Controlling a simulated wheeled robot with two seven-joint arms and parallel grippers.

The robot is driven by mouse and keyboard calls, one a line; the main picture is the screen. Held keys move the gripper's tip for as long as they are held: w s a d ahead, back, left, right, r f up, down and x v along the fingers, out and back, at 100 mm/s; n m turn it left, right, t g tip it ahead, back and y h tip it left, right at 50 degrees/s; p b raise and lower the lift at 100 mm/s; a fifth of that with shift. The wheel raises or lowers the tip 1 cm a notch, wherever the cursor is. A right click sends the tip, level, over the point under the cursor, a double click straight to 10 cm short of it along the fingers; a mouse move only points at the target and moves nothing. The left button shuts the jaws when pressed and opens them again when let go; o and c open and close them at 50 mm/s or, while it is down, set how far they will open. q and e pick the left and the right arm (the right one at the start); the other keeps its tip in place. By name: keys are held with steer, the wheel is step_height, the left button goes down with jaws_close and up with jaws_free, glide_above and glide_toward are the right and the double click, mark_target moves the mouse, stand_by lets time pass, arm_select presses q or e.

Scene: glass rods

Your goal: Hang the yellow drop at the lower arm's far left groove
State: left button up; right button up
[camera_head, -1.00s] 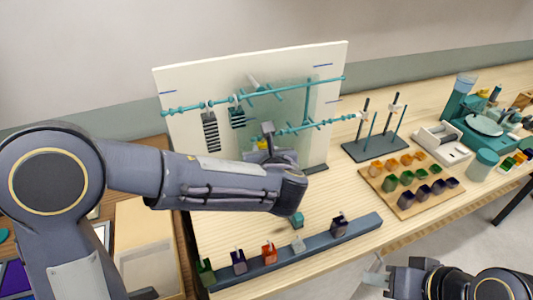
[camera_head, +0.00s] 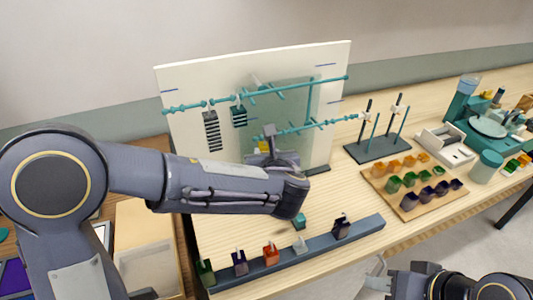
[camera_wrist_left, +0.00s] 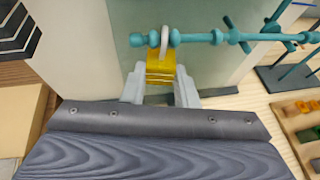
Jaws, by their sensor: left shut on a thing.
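The yellow drop (camera_wrist_left: 160,68) is a ridged yellow block with a pale hook (camera_wrist_left: 165,40). My left gripper (camera_wrist_left: 160,88) is shut on it, with one pale finger at each side. In the left wrist view the hook overlaps the left end of the teal lower arm (camera_wrist_left: 200,37), between its beads; I cannot tell whether it bears on the groove. In the head view the drop (camera_head: 263,147) shows just above my left gripper (camera_head: 266,155), by the left end of the lower arm (camera_head: 310,127). My right gripper (camera_head: 374,275) is at the bottom, away from the stand; its jaw state is unclear.
The upper teal arm (camera_head: 285,88) carries striped dark drops (camera_head: 211,130) at its left. A pale board (camera_head: 185,140) stands close behind. A grey rail (camera_head: 280,262) with several coloured drops lies in front. A dark rod stand (camera_head: 378,149) is to the right.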

arm_select(q)
steer(key=o, duration=1.1)
steer(key=shift+c, duration=0.2)
steer(key=b+v, duration=0.1)
steer(key=v, duration=0.7)
steer(key=s+a+f+n+g+y, duration=0.1)
steer(key=s+a+f+n+g, duration=0.2)
steer(key=a+n, duration=0.5)
steer(key=s+a+f+n+g+y, duration=0.15)
steer(key=s+a+n+g, duration=0.3)
steer(key=a, duration=0.65)
steer(key=s+f+n+h, duration=0.2)
steer(key=s+n+h, duration=0.2)
steer(key=s+n, duration=0.3)
steer(key=s+a+f+n+h, duration=0.1)
steer(key=s+n+h, duration=0.4)
steer(key=n, duration=1.1)
steer(key=shift+s+a+f, duration=0.2)
steer(key=shift+s+f, duration=0.45)
steer(key=shift+s, duration=0.5)
